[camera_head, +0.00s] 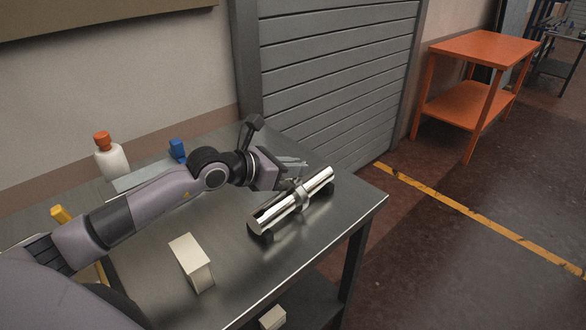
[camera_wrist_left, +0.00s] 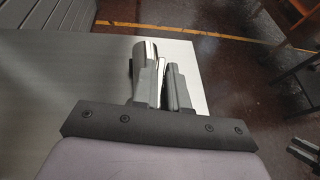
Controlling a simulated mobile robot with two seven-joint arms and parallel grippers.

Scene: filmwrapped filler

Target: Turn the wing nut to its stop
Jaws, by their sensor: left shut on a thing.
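A shiny metal pipe (camera_head: 275,213) lies on dark supports near the right end of the steel table (camera_head: 235,238), with a clamp (camera_head: 299,194) around its middle. My left gripper (camera_head: 293,170) reaches in from the left to the clamp's upper side. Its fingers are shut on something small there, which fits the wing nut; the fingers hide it. In the left wrist view the two fingers of my left gripper (camera_wrist_left: 164,84) stand close together in front of the pipe (camera_wrist_left: 151,50). The nut itself cannot be made out there.
A cream box (camera_head: 190,262) stands on the table in front of my left arm. A white bottle with an orange cap (camera_head: 111,158) and a blue object (camera_head: 178,150) stand behind it. A grey shutter (camera_head: 335,80) rises behind the table. An orange table (camera_head: 478,50) stands far right.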

